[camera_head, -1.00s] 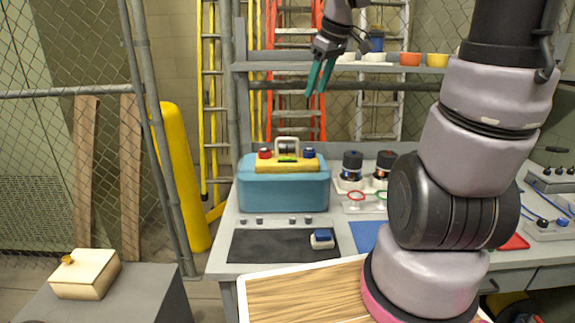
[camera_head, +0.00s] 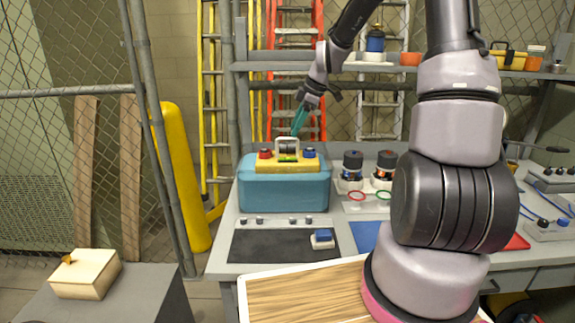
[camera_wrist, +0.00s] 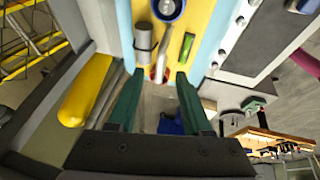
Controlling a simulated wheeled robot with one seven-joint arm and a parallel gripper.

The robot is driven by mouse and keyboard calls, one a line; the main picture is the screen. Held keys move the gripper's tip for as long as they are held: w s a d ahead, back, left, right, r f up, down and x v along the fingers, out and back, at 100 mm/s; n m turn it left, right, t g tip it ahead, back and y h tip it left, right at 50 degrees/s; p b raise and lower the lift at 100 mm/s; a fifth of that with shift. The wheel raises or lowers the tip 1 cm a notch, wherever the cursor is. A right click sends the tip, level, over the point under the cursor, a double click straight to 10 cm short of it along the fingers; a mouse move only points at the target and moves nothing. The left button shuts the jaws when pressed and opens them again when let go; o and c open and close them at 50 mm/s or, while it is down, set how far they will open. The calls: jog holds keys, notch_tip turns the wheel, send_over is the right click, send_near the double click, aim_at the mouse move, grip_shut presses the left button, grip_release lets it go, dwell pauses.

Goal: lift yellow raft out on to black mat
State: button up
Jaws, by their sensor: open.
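The yellow raft (camera_head: 268,165) sits in the top of the blue tank (camera_head: 285,193). It carries a grey arched handle (camera_head: 287,144), a red knob (camera_head: 265,153), a blue knob (camera_head: 309,153) and a green vial. My gripper (camera_head: 296,130) is above the handle, fingers pointing down and slightly left; contact cannot be told from the head view. The black mat (camera_head: 270,245) lies in front of the tank.
A blue and white block (camera_head: 322,239) lies on the mat's right end. Small knobs (camera_head: 277,220) line the bench between tank and mat. Dark canisters (camera_head: 352,166) stand right of the tank. A shelf (camera_head: 385,68) with cups runs behind. The mat's left part is bare.

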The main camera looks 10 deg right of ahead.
aim_at(289, 138)
jog(key=x, duration=0.5)
jog(key=shift+w+f, duration=0.1)
jog(key=shift+f, duration=0.1)
grip_shut()
dwell(1.2)
